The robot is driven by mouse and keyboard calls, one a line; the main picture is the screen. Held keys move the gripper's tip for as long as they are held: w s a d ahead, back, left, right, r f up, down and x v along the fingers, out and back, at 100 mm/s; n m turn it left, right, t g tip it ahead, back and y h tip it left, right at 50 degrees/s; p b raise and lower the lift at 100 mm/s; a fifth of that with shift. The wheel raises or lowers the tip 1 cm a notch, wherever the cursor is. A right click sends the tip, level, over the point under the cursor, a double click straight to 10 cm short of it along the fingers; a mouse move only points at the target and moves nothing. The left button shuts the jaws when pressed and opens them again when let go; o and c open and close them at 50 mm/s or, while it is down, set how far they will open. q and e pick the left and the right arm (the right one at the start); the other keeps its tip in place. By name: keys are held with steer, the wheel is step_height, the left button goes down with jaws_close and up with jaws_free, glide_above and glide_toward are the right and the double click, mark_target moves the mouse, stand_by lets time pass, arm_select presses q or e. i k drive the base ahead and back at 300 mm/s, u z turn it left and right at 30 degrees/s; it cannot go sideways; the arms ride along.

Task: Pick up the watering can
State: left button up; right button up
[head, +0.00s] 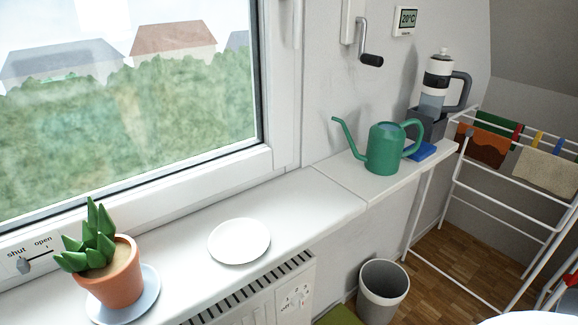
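The green watering can (384,149) stands upright on the white windowsill (330,200), at its right part. Its long thin spout points to the left and its loop handle is on the right side. Neither of my grippers is in the head view.
A potted plant (112,277) stands on a blue-grey saucer (148,300) at the left of the sill, with an empty white plate (239,241) between it and the can. A blue item (424,152) and a dark-based appliance (433,98) are close behind the can. A drying rack (490,205) stands right.

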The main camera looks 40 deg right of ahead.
mark_target(387, 140)
steer(key=z, duration=3.55)
steer(key=i, duration=1.85)
steer(key=u, duration=2.05)
